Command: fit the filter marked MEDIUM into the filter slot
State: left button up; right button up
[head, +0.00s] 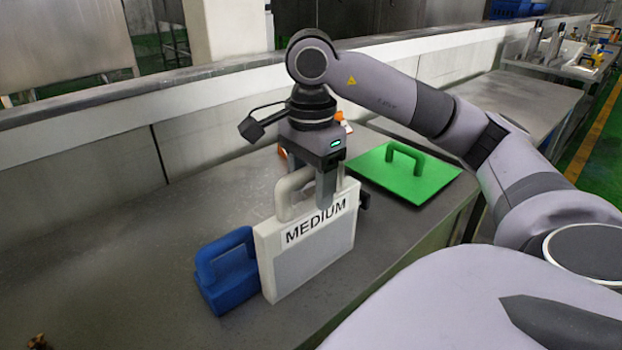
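The white filter (310,253) marked MEDIUM stands upright on its edge in the middle of the head view, with its label facing me. A thick pale loop handle (290,192) rises from its top. My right gripper (326,190) points down over this handle. One finger shows in front of the handle's right part and the other is hidden, so I cannot tell whether it is closed on the handle. I cannot tell whether the filter's bottom touches the counter. My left gripper is not in view. I can make out no filter slot.
A blue block with a loop handle (226,272) stands just left of the filter. A green panel with a handle (420,178) lies flat behind to the right. A small dark part shows at the filter's right edge.

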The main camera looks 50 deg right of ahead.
notch_tip(320, 180, up, 8)
jog(key=p, duration=0.4)
jog(key=shift+f, duration=0.15)
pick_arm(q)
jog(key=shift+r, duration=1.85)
pick_arm(e)
jog(key=shift+r, duration=2.25)
